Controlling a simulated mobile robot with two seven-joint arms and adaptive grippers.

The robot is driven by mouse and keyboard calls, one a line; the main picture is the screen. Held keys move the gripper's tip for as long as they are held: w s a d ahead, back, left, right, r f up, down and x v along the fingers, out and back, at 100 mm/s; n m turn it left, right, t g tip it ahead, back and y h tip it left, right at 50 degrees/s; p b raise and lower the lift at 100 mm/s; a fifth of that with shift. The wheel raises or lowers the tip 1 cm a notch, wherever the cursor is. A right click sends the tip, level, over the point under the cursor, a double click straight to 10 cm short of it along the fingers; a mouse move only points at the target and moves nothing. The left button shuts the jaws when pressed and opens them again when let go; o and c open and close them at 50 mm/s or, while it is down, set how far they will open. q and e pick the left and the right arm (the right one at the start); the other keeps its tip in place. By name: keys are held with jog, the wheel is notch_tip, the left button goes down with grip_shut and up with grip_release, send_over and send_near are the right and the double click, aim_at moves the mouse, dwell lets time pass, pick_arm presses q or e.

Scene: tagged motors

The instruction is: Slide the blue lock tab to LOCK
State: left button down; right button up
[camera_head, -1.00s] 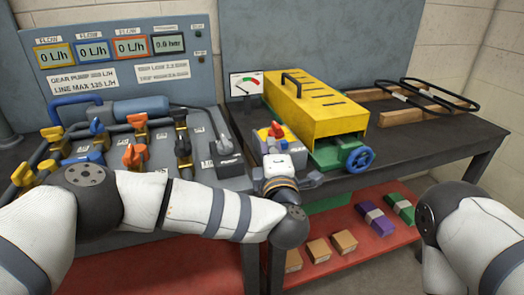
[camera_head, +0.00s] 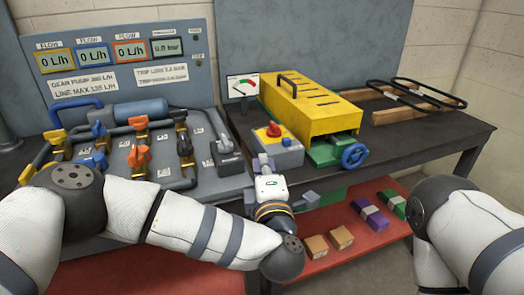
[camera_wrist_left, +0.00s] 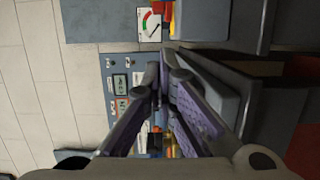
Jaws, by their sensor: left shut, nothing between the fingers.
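A grey switch box (camera_head: 290,159) with a red knob on a yellow plate (camera_head: 272,132) stands at the bench's front edge. A small bluish patch (camera_head: 286,142) shows on its top beside the plate; I cannot tell whether this is the lock tab, and no LOCK lettering is readable. My left gripper (camera_head: 262,162) is just in front of the box, at its lower left in the head view, shut and empty. In the left wrist view its purple-padded fingers (camera_wrist_left: 163,80) meet at the tips. My right gripper is out of view; only its arm shows at the right.
Boxes lie on the red lower shelf (camera_head: 385,238).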

pick_arm(q)
jog(key=s, duration=0.3)
jog(key=shift+s, duration=0.4)
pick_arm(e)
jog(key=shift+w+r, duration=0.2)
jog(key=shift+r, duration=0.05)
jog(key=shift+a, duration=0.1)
pick_arm(q)
jog(key=s+a+f+m+g+h, duration=0.25)
jog(key=s+f+m+g, duration=0.35)
jog(key=s+f, duration=0.45)
jog(key=s+a+f+m+g+h, duration=0.1)
jog(key=s+f+m+g+h, duration=0.3)
jog(key=s+f+m, duration=0.6)
jog(key=s+a+f+g+y, duration=0.1)
jog(key=s+a+f+g, duration=0.1)
jog(key=s+a, duration=0.5)
jog(key=s+a+f+m+g+y+p, duration=0.1)
jog(key=s+a+g+y, duration=0.1)
jog(key=s+a+g, duration=0.3)
jog(key=s+a+f+m+g+y, duration=0.1)
jog(key=s+a+f+g+y, duration=0.1)
jog(key=s+a, duration=0.7)
jog(key=s+g, duration=0.1)
jog(key=s, duration=0.3)
jog(key=shift+a+f, duration=0.3)
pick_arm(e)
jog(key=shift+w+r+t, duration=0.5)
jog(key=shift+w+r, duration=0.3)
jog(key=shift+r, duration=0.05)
